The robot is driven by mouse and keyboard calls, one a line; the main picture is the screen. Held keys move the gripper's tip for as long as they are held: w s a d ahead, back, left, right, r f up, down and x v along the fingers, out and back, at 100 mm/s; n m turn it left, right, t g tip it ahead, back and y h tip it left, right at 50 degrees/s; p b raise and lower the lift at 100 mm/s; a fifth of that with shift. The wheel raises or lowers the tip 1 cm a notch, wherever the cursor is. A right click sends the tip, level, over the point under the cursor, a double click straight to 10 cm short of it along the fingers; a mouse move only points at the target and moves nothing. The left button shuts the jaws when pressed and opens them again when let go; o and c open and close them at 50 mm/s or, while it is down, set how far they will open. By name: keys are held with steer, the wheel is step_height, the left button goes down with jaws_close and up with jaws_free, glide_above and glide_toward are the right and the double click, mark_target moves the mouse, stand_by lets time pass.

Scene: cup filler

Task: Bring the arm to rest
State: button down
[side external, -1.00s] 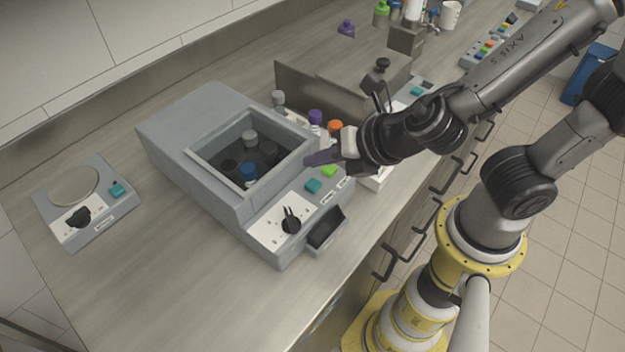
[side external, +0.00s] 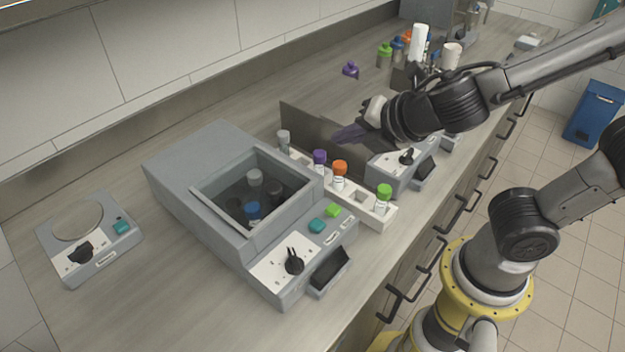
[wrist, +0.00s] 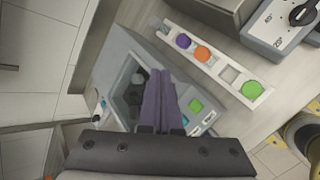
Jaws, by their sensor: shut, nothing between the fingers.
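My gripper (side external: 348,134) is shut, with its purple-grey fingers together and nothing between them. In the side view it is in the air above the back end of the white tube rack, in front of a grey upright panel. In the wrist view the gripper (wrist: 162,103) points down over the bench, with its fingers hiding part of the grey machine. My dark wrist and arm reach in from the right.
A grey machine (side external: 190,160) with an open well holds several capped tubes. A white rack (side external: 374,213) beside it carries grey-, purple-, orange- and green-capped tubes. A round-plate device (side external: 100,255) stands left. Bottles and another control box (side external: 385,165) stand behind. The front bench is clear.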

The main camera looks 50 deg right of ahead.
steer(key=s+d+r+m+g+h, duration=0.1)
steer(key=s+d+r+m, duration=0.15)
steer(key=d+m, duration=0.3)
steer(key=s+d+r+m+g+h, duration=0.1)
steer(key=s+d+m+h, duration=0.15)
steer(key=d+m, duration=0.35)
steer(key=s+a+f+m+g+y, duration=0.1)
steer(key=s+a+m+y, duration=0.3)
steer(key=s+m, duration=0.4)
steer(key=a+m+g, duration=0.1)
steer(key=m, duration=0.2)
steer(key=shift+s+a+f+y, duration=0.25)
steer(key=shift+s+f+y, duration=0.05)
steer(key=shift+s+y, duration=0.1)
steer(key=shift+m, duration=0.25)
